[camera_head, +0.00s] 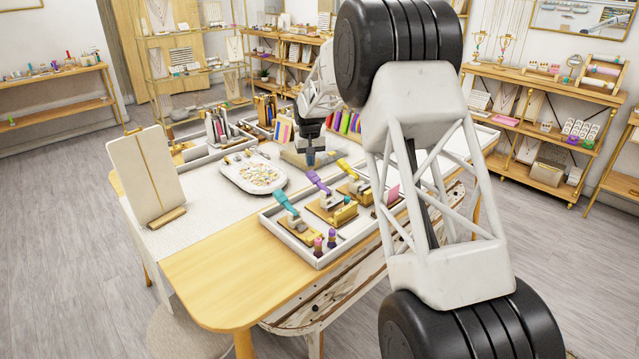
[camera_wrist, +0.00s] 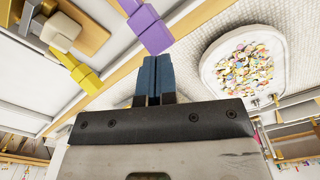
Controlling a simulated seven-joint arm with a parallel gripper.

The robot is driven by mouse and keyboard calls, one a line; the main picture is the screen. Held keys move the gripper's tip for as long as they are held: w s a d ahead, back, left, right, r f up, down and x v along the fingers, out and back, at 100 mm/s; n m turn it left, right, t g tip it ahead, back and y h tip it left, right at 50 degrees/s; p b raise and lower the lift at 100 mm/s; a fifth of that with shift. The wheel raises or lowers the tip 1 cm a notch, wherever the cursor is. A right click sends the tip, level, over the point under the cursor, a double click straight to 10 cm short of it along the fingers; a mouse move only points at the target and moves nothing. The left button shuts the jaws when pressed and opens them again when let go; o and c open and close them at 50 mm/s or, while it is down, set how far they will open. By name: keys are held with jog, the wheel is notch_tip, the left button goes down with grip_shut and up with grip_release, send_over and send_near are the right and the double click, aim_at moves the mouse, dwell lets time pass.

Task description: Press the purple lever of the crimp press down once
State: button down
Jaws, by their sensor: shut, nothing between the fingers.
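The crimp press has a purple lever (camera_head: 317,182) that is raised and slanted, on a wooden base with brass parts (camera_head: 333,211). It stands in a pale tray (camera_head: 318,259), between a press with a teal lever (camera_head: 285,202) and one with a yellow lever (camera_head: 347,169). My gripper (camera_head: 311,161) is shut and empty, just behind and above the purple lever's end. In the wrist view the blue fingertips (camera_wrist: 153,62) are close together, near the end of the purple lever (camera_wrist: 151,28). I cannot tell whether they touch it. The yellow lever (camera_wrist: 78,68) is to the left there.
A white tray of small charms (camera_head: 262,174) lies left of my gripper, and also shows in the wrist view (camera_wrist: 208,72). Small purple and red bottles (camera_head: 332,238) stand at the tray's front. A display board (camera_head: 145,175) stands at the left. The table's front left corner (camera_head: 215,285) is bare.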

aim_at(310, 172)
jog(key=shift+f, duration=0.1)
jog(key=shift+f, duration=1.25)
jog(key=shift+w+a+f, duration=0.1)
jog(key=shift+f, duration=1.1)
jog(key=shift+r, duration=0.15)
jog(key=shift+d+r, duration=0.2)
jog(key=shift+r, duration=2.45)
jog(key=shift+r, duration=0.1)
jog(key=shift+r, duration=2.45)
